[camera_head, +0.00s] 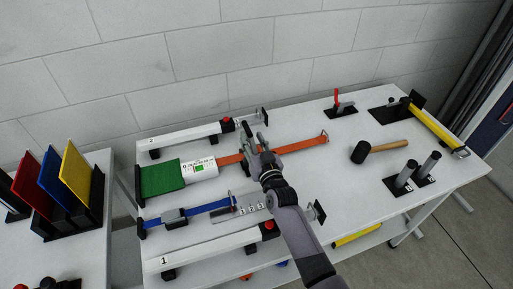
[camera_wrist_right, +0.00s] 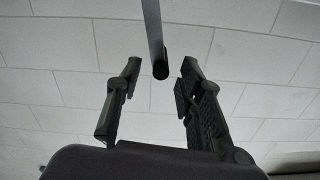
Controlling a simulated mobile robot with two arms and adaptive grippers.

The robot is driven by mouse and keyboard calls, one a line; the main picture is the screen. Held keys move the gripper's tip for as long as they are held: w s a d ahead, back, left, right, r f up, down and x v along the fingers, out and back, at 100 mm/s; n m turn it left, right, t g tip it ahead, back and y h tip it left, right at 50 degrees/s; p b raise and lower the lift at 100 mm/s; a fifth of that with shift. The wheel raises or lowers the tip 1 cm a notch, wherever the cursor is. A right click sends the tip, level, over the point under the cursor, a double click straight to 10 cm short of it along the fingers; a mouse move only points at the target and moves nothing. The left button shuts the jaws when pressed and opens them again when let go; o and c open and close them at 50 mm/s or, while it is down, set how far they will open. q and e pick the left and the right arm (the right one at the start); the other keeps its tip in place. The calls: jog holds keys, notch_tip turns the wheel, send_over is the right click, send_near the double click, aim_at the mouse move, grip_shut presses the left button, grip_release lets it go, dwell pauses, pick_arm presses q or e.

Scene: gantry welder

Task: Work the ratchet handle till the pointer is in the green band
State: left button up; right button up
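An orange strap (camera_head: 302,145) runs across the table to a green pad (camera_head: 161,178) and a white gauge (camera_head: 202,173) with a small green mark. The pointer is too small to make out. My right gripper (camera_head: 254,143) is over the strap's ratchet, which it mostly hides. In the right wrist view, a grey bar with a black end (camera_wrist_right: 160,68), which looks like the ratchet handle, reaches down between the fingertips of my right gripper (camera_wrist_right: 160,72). The fingers are open, with a gap on both sides of the bar. My left gripper is out of view.
White bars (camera_head: 190,134) (camera_head: 215,245) lie behind and in front of the straps. A blue strap (camera_head: 205,208) with its own ratchet lies nearer me. Coloured plates (camera_head: 57,182) are on a left table.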

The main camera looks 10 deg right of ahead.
jog(key=s, duration=0.3)
jog(key=shift+s+d, duration=0.25)
jog(key=shift+d, duration=0.1)
